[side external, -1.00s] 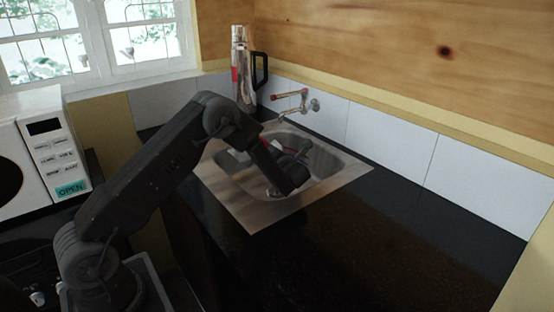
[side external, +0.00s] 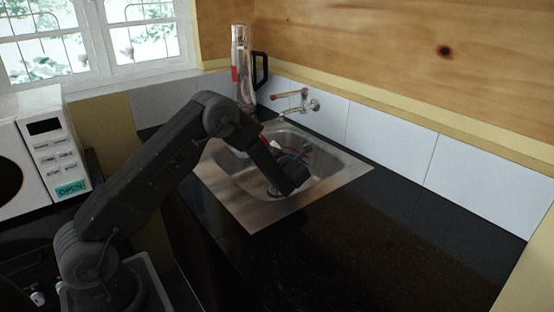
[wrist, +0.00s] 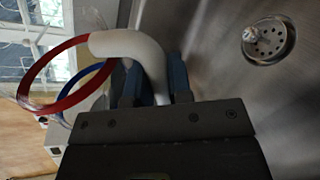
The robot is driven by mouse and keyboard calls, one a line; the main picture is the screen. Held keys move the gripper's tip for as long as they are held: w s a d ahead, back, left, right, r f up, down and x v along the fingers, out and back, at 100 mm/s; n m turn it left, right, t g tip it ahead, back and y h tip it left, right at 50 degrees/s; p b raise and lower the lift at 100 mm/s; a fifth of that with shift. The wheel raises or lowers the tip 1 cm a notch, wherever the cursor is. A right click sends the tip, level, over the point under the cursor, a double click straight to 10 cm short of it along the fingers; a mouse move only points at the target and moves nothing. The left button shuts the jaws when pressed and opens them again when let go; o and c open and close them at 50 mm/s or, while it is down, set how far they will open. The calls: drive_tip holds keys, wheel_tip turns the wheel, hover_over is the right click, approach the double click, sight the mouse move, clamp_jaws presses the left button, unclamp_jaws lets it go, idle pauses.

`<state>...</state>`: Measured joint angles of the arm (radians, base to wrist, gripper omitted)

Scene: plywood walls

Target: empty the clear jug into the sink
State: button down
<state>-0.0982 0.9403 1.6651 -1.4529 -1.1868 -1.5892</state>
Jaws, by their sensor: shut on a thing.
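In the wrist view the clear jug (wrist: 62,48) has a red ring at its rim, a blue ring behind it and a thick white handle (wrist: 130,43). The jug lies tipped over on its side, with its mouth toward the left of that view. My gripper (wrist: 155,82) is shut on the white handle. In the side view my gripper (side external: 290,182) is low over the metal sink (side external: 262,212), and the arm partly hides the jug. The sink's round drain (wrist: 268,42) shows in the wrist view. I cannot tell whether anything is left inside the jug.
A small pale object (wrist: 249,35) lies at the drain's edge. A wall tap (side external: 300,100) reaches over the sink's back edge. A tall shiny flask (side external: 240,65) with a black handle stands behind. The dark counter (side external: 400,235) to the right is clear.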

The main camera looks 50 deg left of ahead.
drive_tip(key=shift+s+f+m+g, duration=0.6)
drive_tip(key=shift+f+m, duration=0.1)
drive_tip(key=shift+m, duration=0.2)
idle(0.9)
drive_tip(key=shift+w+r+m+g, duration=0.3)
drive_tip(key=shift+r+m+g, duration=0.1)
drive_tip(key=shift+m, duration=0.3)
idle(0.8)
drive_tip(key=shift+s+f+m+g, duration=0.3)
drive_tip(key=shift+f+m, duration=0.1)
drive_tip(key=shift+m, duration=0.3)
idle(0.8)
drive_tip(key=shift+w, duration=0.1)
